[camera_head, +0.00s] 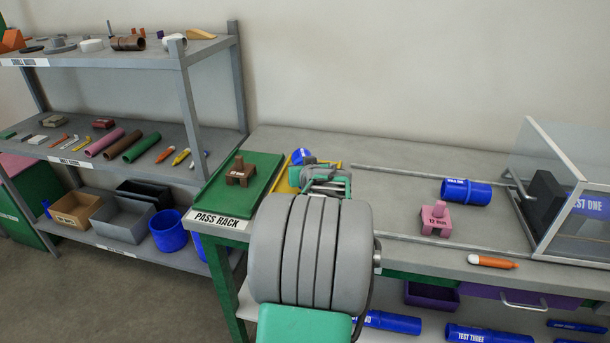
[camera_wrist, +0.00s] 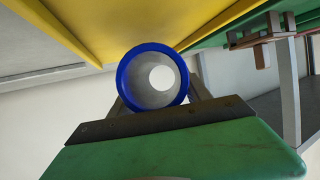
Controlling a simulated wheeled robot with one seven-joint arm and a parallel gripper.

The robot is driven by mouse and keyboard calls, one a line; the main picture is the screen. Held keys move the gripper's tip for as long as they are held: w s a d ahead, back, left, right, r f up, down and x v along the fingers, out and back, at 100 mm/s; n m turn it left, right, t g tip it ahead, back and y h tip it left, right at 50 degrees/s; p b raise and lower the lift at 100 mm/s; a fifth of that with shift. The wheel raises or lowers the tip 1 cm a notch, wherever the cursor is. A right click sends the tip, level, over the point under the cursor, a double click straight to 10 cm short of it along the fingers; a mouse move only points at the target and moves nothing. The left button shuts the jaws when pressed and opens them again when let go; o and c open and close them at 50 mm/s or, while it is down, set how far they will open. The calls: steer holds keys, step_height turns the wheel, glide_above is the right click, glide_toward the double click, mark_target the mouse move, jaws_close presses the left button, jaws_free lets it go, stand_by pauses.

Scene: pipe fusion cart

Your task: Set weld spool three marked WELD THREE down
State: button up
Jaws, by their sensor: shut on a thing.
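My gripper (camera_head: 326,178) is over the worktable, just right of the green pass rack (camera_head: 215,196). It is shut on a blue weld spool (camera_head: 302,156). In the head view only part of the spool shows beyond the gripper, and I cannot read its marking. In the wrist view the spool (camera_wrist: 127,76) shows end-on as a blue ring with a pale inside, above the gripper's dark edge. A yellow surface (camera_wrist: 100,22) lies close by it. I cannot tell whether the spool touches it. My arm hides much of the yellow piece (camera_head: 284,184) in the head view.
A brown block (camera_head: 240,174) sits on the pass rack. Another blue spool (camera_head: 480,193) lies on the table to the right, near a pink block (camera_head: 434,222) and an orange marker (camera_head: 493,261). A clear-sided guard (camera_head: 566,180) stands at the right. A loaded shelf (camera_head: 110,133) is at left.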

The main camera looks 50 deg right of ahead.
steer(key=shift+f, duration=1.4)
steer(key=shift+f, duration=0.1)
steer(key=shift+f+b, duration=0.15)
steer(key=shift+b, duration=0.15)
steer(key=o, duration=1.7)
steer(key=shift+c, duration=0.2)
